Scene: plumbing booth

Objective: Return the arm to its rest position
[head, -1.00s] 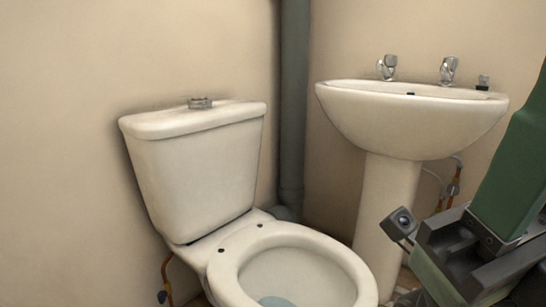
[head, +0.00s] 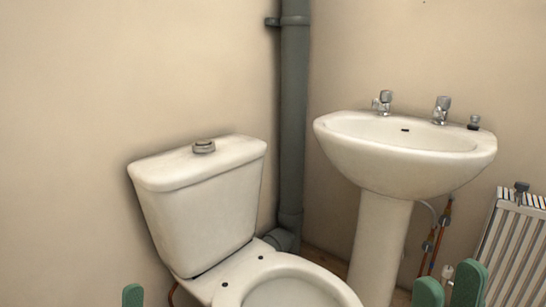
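My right gripper (head: 448,290) shows at the bottom right of the head view, with two green fingertips pointing up. The fingertips are apart with nothing seen held between them. They stand in front of the floor area between the basin pedestal and the radiator. One green tip of my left gripper (head: 132,295) shows at the bottom left edge, left of the toilet. The rest of the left gripper is out of the picture, so its opening cannot be judged. Both arms are below the frame.
A white toilet (head: 205,215) stands in the middle. A pedestal basin (head: 405,160) with two taps is at the right. A grey soil pipe (head: 294,130) runs up the corner. Copper pipes (head: 437,240) and a radiator (head: 515,250) are at the far right.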

